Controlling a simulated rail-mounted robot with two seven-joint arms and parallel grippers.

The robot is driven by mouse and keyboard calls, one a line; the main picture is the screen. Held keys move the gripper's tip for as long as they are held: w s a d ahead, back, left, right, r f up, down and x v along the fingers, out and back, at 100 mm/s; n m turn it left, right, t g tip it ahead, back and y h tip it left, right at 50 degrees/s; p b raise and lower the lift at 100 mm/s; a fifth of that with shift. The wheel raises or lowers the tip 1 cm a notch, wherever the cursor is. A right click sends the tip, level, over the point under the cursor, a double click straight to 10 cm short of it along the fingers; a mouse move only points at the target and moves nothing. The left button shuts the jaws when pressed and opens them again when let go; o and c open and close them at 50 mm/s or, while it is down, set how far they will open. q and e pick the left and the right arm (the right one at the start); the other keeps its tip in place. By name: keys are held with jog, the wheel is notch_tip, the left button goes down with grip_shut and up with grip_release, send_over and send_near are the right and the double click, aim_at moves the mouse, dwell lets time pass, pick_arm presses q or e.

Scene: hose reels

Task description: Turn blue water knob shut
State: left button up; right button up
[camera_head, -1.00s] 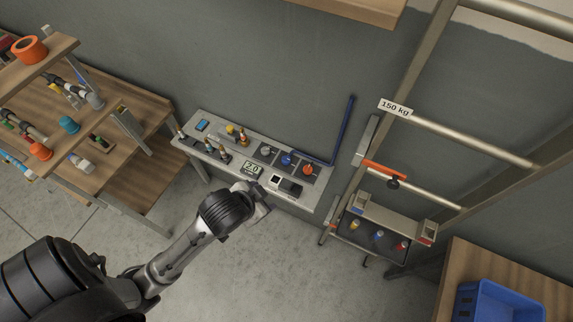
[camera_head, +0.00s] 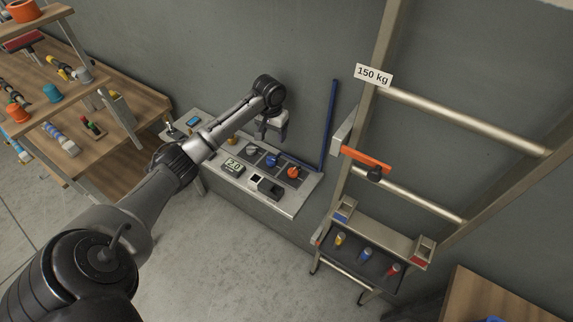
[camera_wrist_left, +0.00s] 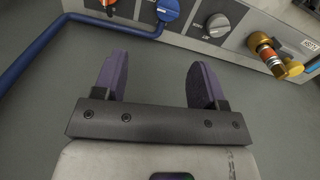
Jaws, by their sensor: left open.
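The blue water knob (camera_head: 271,160) sits on the grey panel bench (camera_head: 289,206) against the wall, between a grey knob (camera_head: 251,149) and an orange knob (camera_head: 293,172). In the wrist view the blue knob (camera_wrist_left: 168,10) is at the top edge, partly cut off, with a blue pipe (camera_wrist_left: 75,22) running from it. My left gripper (camera_head: 265,134) is above and behind the knobs, near the wall. Its two purple fingers are spread and empty in the wrist view (camera_wrist_left: 157,80), apart from the knob. My right gripper is not in view.
The blue pipe (camera_head: 328,125) rises up the wall right of the knobs. A ladder (camera_head: 375,95) with an orange-handled part (camera_head: 366,158) stands further right. A brass fitting (camera_wrist_left: 265,48) is near the grey knob. Wooden shelves (camera_head: 135,95) stand at left.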

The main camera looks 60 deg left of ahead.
aim_at(271, 158)
pick_arm(q)
jog(key=shift+n, duration=0.5)
jog(key=f, duration=0.4)
jog(key=f+b, duration=0.1)
jog(key=f, duration=0.8)
jog(key=shift+s+a+f, duration=0.3)
jog(key=shift+s+a, duration=0.05)
jog(key=shift+a, duration=0.05)
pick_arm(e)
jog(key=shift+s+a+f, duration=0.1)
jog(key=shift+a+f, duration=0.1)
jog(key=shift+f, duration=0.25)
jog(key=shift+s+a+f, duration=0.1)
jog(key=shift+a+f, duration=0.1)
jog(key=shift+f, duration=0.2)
